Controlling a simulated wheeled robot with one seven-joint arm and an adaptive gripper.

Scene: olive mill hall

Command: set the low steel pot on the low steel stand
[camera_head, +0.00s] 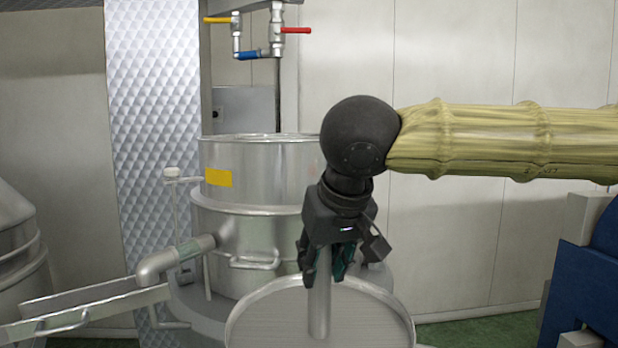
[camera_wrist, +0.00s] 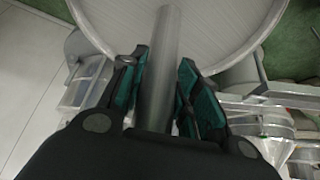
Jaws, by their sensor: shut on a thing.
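My gripper (camera_head: 327,272) points down over a wide round steel tray (camera_head: 270,323) with a raised rim. A smooth upright steel post (camera_head: 319,308) rises from the middle of the tray, and my fingers are shut on it. In the wrist view, the post (camera_wrist: 157,80) runs between my two green-lined fingers, with part of the round tray (camera_wrist: 240,35) beyond. The tray's lower side is cut off in the head view. I cannot tell whether this tray and post belong to the pot or the stand, and no separate low pot or stand is clear.
A large steel tank (camera_head: 256,185) with a yellow label stands behind my gripper at left. A steel chute (camera_head: 90,305) lies at lower left. Blue equipment (camera_head: 590,285) is at the right edge. Valve pipes (camera_head: 278,35) hang above. Pale wall panels (camera_head: 460,240) stand behind.

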